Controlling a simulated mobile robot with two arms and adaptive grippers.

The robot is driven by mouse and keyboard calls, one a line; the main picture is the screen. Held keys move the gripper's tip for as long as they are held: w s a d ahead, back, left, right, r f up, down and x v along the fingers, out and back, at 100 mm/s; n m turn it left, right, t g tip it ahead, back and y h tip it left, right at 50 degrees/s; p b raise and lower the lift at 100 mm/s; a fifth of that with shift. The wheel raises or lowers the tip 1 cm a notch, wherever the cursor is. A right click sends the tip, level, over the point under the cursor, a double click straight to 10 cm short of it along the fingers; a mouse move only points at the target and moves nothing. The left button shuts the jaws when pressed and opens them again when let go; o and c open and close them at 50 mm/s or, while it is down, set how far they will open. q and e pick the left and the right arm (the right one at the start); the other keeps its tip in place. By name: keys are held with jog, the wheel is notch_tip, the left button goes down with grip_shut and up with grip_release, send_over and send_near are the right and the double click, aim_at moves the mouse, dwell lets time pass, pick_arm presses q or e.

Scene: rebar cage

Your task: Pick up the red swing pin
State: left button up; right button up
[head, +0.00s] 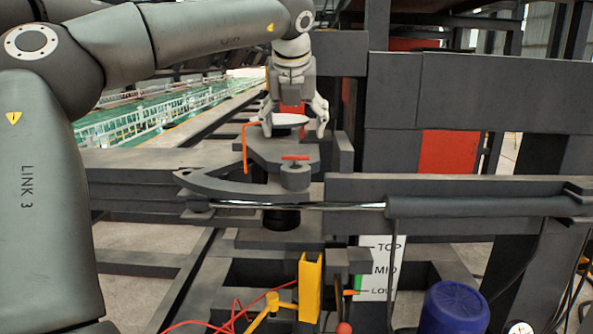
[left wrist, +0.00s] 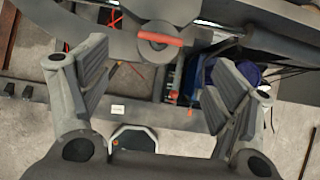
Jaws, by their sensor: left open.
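The red swing pin (head: 295,158) shows as a short red crossbar on top of a grey round boss, on the dark curved swing arm (head: 235,187). In the left wrist view the red pin (left wrist: 160,38) lies across the round boss, near the top and beyond the fingertips. My left gripper (head: 294,130) points down with its fingers spread, behind and above the pin in the head view. In the left wrist view the open fingers (left wrist: 160,80) hold nothing. The pin's shaft is hidden. My right gripper is not in view.
An orange bent rod (head: 245,148) stands left of my gripper. A silver rod and grey cylinder (head: 450,206) run across in front of the pin. A yellow bracket (head: 310,287), a TOP/MID/LOW label (head: 380,268) and a blue cylinder (head: 455,305) are below.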

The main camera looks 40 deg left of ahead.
aim_at(295, 163)
pick_arm(q)
jog(key=p+x, duration=0.5)
jog(key=x, duration=0.3)
jog(key=shift+w+a+f, duration=0.1)
jog(key=shift+w+f, duration=0.1)
jog(key=shift+w+a+f, duration=0.15)
jog(key=shift+a+f, duration=0.05)
jog(key=shift+f, duration=0.15)
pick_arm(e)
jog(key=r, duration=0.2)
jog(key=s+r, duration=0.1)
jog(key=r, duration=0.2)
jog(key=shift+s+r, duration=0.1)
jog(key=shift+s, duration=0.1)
pick_arm(q)
jog(key=shift+d, duration=0.1)
jog(key=shift+c, duration=0.2)
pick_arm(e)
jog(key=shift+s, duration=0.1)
pick_arm(q)
jog(key=shift+r, duration=0.1)
jog(key=c, duration=1.7)
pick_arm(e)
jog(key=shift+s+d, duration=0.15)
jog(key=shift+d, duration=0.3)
